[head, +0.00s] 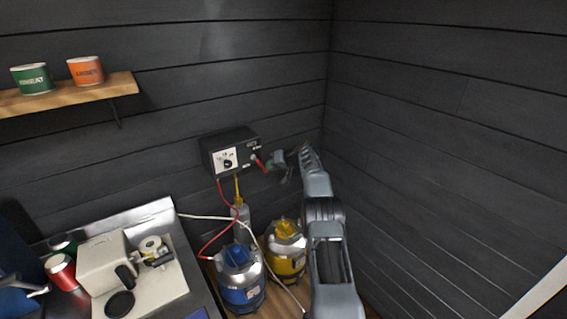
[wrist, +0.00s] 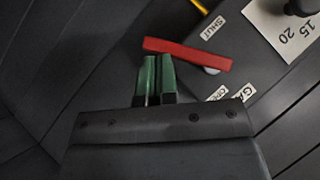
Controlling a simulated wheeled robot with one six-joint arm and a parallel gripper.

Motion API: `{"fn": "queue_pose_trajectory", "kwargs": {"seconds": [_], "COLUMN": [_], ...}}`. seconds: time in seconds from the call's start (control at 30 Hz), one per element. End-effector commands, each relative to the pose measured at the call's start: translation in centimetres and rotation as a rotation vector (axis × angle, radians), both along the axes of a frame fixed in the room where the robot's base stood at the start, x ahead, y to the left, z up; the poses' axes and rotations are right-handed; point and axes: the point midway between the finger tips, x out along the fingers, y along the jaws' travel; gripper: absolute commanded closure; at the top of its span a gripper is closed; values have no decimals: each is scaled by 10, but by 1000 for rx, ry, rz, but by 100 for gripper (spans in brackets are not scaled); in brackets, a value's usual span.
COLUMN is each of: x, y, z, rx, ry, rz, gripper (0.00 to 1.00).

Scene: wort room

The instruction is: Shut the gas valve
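The gas valve is a red lever (head: 261,164) on the right part of a black wall box (head: 215,146). In the wrist view the red lever (wrist: 187,53) reaches out past the box edge, between a SHUT label (wrist: 212,28) and an OPEN label (wrist: 216,93). Its pivot end is over the box. My gripper (wrist: 155,60) has green fingertips close together, with only a thin gap and nothing seen between them. They sit just short of the lever's free end; I cannot tell whether they touch it. In the head view my gripper (head: 275,163) is right beside the lever.
A dial plate (head: 229,160) is on the box's left part. A blue canister (head: 240,280) and a yellow canister (head: 286,252) stand below, with a red hose and a pale cable. A counter with a white machine (head: 103,262) is at left. Dark walls meet behind my arm.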

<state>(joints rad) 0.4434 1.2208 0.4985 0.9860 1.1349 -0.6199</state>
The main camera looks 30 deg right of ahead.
Motion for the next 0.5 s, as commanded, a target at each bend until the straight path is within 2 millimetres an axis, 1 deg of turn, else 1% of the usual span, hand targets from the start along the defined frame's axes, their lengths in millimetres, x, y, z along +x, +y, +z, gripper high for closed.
{"fn": "queue_pose_trajectory", "kwargs": {"seconds": [0.03,0.17,0.2,0.5], "x": [0,0,0,0], "y": [2,6,8,16], "z": [-6,-13,-12,-22], "rx": [43,159,156,151], "ry": [6,23,22,21], "rz": [1,1,0,-1], "gripper": [100,100,100,100]}}
